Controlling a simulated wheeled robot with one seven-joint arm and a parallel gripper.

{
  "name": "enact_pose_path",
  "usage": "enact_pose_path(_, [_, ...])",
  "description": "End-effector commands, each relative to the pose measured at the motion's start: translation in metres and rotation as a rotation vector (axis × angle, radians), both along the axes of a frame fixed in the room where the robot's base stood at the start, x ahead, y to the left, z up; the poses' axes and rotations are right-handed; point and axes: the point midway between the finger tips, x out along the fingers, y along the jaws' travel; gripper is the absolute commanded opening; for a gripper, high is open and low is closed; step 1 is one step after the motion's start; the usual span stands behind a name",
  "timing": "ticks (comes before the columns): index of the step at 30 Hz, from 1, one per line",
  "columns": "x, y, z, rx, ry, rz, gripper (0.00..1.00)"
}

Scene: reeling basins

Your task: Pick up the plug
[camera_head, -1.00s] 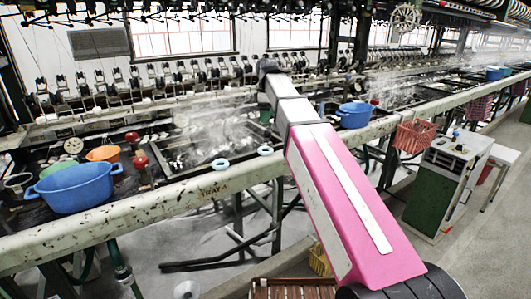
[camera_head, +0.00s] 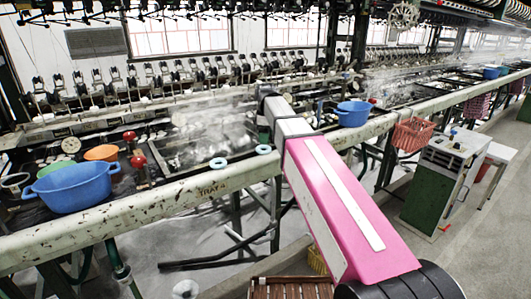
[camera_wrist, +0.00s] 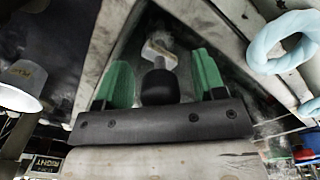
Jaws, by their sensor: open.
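In the wrist view, my gripper (camera_wrist: 163,80) is open, with its two green fingers spread apart. A small pale beige piece with a short stem (camera_wrist: 160,48), which looks like the plug, shows between and just beyond the fingertips. A dark rounded block below it, between the fingers, partly hides its lower end; I cannot tell whether that block belongs to it. No contact with the fingers is visible. In the head view, my gripper (camera_head: 263,133) points down over the steaming basin behind the front beam, and no plug can be made out there.
Pale blue rings (camera_head: 218,163) lie on the beam (camera_head: 150,217); one looms close at the wrist view's right (camera_wrist: 282,42). Red-knobbed valves (camera_head: 138,160), a large blue tub (camera_head: 72,188) and an orange bowl (camera_head: 102,153) stand left. Another blue tub (camera_head: 354,113) stands right.

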Motion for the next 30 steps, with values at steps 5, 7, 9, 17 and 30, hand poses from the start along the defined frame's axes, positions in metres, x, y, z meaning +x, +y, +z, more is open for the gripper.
enact_pose_path(5, [0.000, 0.000, 0.001, 0.000, 0.000, 0.000, 0.44])
enact_pose_path(7, [0.000, 0.000, 0.001, 0.000, 0.000, 0.000, 0.21])
enact_pose_path(9, [0.000, 0.000, 0.001, 0.000, 0.000, 0.000, 0.16])
enact_pose_path(17, [0.000, 0.000, 0.001, 0.000, 0.000, 0.000, 0.17])
enact_pose_path(30, [0.001, 0.000, 0.034, 0.001, -0.002, 0.000, 0.17])
